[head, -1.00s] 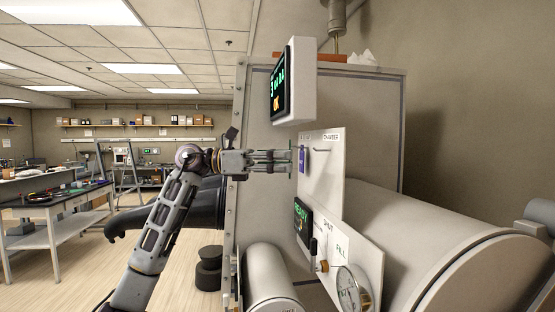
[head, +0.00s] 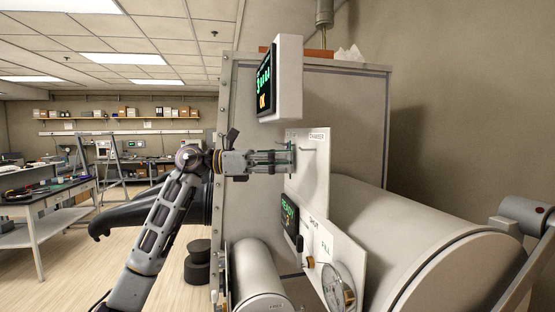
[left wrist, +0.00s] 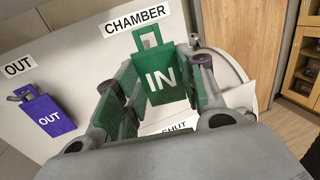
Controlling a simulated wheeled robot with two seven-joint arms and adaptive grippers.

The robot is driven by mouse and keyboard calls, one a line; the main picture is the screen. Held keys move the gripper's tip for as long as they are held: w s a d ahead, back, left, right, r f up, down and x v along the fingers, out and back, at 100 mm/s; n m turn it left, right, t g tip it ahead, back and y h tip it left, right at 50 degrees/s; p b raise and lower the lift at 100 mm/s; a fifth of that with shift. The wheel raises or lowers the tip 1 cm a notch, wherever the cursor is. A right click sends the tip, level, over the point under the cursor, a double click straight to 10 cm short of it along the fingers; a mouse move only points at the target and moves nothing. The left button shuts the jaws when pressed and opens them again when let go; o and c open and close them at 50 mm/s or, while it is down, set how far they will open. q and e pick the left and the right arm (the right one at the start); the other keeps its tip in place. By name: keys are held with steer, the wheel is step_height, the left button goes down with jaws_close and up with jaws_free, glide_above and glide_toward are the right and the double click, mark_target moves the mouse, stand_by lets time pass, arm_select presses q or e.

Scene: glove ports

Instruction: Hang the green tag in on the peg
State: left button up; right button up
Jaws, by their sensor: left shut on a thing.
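The green tag (left wrist: 161,86), marked IN with a loop at its top, is between the fingers of my left gripper (left wrist: 163,98) in the left wrist view. In the head view my left gripper (head: 284,160) is shut on it at the left edge of the white board (head: 314,180). A peg (head: 308,148) stands out from the board below the CHAMBER label. In the left wrist view the tag's loop shows just below the CHAMBER label (left wrist: 136,21); I cannot tell whether it touches the peg. My right gripper is not in view.
A purple OUT tag (left wrist: 47,118) hangs below the OUT label (left wrist: 18,66), left of the green tag. A screen (head: 280,78) juts out above the board. A READY display (head: 289,214), a gauge (head: 340,287) and a large cylinder (head: 400,240) lie below.

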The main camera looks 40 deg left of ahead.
arm_select(q)
steer(key=shift+w+d+p, duration=0.7)
steer(key=shift+w, duration=0.15)
steer(key=shift+w+d+p, duration=0.15)
steer(key=shift+w+p, duration=0.05)
steer(key=shift+p, duration=0.25)
steer(key=shift+c, duration=0.3)
steer(key=shift+w+d+f, duration=0.1)
steer(key=shift+f, duration=0.1)
steer(key=shift+c, duration=1)
steer(key=shift+w+d+f, duration=0.25)
steer(key=shift+w+d, duration=0.2)
steer(key=shift+w, duration=0.05)
steer(key=shift+w+f+b, duration=0.1)
steer(key=shift+f+b, duration=0.05)
steer(key=shift+b, duration=0.3)
steer(key=shift+w+d, duration=0.1)
steer(key=shift+d, duration=0.05)
